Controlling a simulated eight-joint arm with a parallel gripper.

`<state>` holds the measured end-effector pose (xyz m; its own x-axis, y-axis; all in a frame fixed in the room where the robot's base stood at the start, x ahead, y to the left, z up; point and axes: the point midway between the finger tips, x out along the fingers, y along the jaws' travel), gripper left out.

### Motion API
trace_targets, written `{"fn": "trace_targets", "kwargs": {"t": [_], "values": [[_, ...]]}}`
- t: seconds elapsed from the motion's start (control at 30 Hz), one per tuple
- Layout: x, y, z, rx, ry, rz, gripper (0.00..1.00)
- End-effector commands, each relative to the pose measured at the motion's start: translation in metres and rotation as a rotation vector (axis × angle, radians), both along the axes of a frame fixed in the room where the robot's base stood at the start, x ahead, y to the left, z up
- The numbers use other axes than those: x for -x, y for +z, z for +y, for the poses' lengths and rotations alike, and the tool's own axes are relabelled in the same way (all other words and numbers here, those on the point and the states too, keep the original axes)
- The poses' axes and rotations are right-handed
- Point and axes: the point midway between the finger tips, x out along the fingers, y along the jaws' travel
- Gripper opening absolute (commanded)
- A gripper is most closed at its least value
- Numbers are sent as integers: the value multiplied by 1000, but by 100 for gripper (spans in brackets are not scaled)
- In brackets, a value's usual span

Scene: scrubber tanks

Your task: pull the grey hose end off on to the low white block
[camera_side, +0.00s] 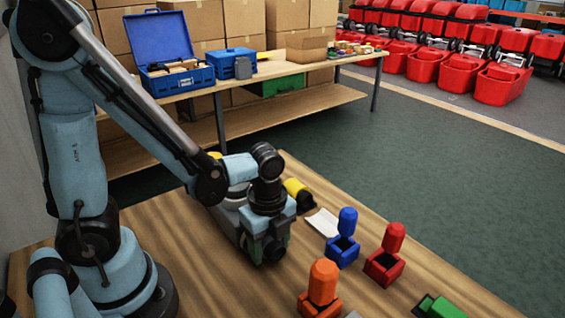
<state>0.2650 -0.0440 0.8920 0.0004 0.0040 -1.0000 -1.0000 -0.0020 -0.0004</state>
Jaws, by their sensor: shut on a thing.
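My gripper (272,240) points down over the wooden table, at the near end of a grey tank unit (233,224). Its jaws are shut on a dark grey round piece, the grey hose end (275,254), which is mostly hidden by the jaws. I cannot tell whether the hose end is still seated on the unit. The low white block (322,222) lies flat on the table to the right of my gripper, bare on top and apart from it.
Blue (343,238), red (386,255) and orange (320,288) capped pieces stand to the right and front. A green piece (440,307) lies at the front right. A yellow and black piece (298,193) is behind my gripper. The table's right edge is bare.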

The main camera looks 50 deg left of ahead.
Motion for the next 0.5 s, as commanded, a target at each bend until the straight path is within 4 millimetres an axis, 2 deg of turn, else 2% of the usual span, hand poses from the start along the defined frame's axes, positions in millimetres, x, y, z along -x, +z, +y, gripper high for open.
{"fn": "trace_targets", "kwargs": {"t": [0.5], "values": [[0,0,-17,6,-4,0,16]]}}
